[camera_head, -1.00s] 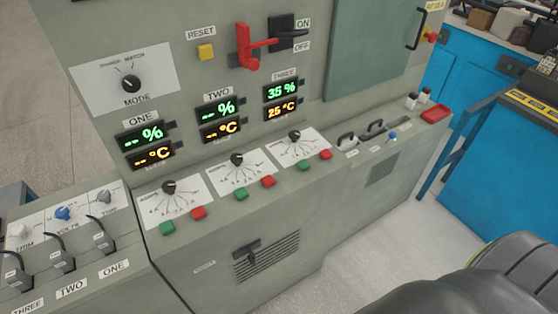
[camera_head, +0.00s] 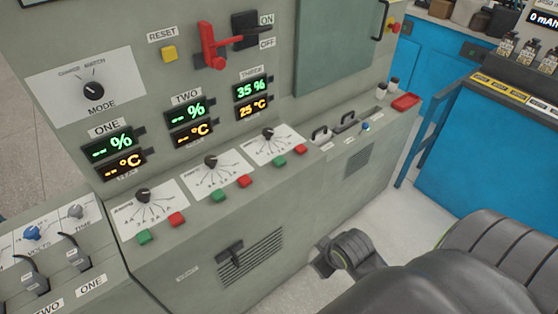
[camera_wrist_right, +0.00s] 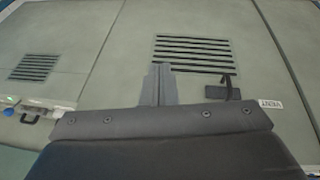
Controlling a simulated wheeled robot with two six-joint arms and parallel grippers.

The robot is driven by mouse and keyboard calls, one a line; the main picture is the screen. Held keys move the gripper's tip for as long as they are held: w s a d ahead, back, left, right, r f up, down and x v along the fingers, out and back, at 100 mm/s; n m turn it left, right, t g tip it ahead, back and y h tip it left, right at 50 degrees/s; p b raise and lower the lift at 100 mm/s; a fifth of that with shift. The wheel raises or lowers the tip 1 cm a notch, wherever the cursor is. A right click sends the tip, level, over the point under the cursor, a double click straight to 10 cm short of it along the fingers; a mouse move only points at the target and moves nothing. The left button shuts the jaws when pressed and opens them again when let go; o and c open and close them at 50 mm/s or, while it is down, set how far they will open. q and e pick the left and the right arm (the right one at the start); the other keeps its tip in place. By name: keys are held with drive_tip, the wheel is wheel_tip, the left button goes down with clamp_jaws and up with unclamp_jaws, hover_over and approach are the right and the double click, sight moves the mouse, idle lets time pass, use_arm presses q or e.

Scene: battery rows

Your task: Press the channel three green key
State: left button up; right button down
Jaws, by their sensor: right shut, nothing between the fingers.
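The channel three green key (camera_head: 279,161) is a small green block on the sloped ledge, beside a red key (camera_head: 300,149) and below the dial card of channel three (camera_head: 274,145). The display above it labelled THREE (camera_head: 252,90) reads 35 % and 25 °C. My right gripper (camera_wrist_right: 160,68) is shut and empty in the right wrist view, in front of the cabinet's lower face. It is apart from the green key, which is not in the wrist view. In the head view my right arm is at the lower right. My left gripper is not in view.
Green keys of channels two (camera_head: 219,195) and one (camera_head: 143,237) sit further left. A black vent lever (camera_head: 231,254) sticks out beside the grille (camera_head: 252,258). Small black handles (camera_head: 345,120) and a red tray (camera_head: 405,102) stand right of the keys. A blue bench (camera_head: 490,150) is at right.

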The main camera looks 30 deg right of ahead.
drive_tip(key=w+d+r+n+t+y, duration=0.1)
drive_tip(key=w+r+n, duration=0.25)
drive_tip(key=w, duration=0.55)
drive_tip(key=w+d+r+n+t+y, duration=0.1)
drive_tip(key=w+d+r+n, duration=0.2)
drive_tip(key=w, duration=0.5)
wheel_tip(320, 180, up, 12)
drive_tip(key=n+t+y, duration=0.1)
drive_tip(key=n+t, duration=0.1)
drive_tip(key=n, duration=0.2)
hover_over(282, 161)
drive_tip(key=shift+r, duration=0.15)
wheel_tip(282, 161, down, 8)
drive_tip(key=b, duration=0.7)
drive_tip(key=shift+f+b, duration=0.35)
drive_tip(key=shift+f, duration=0.15)
drive_tip(key=shift+f, duration=0.35)
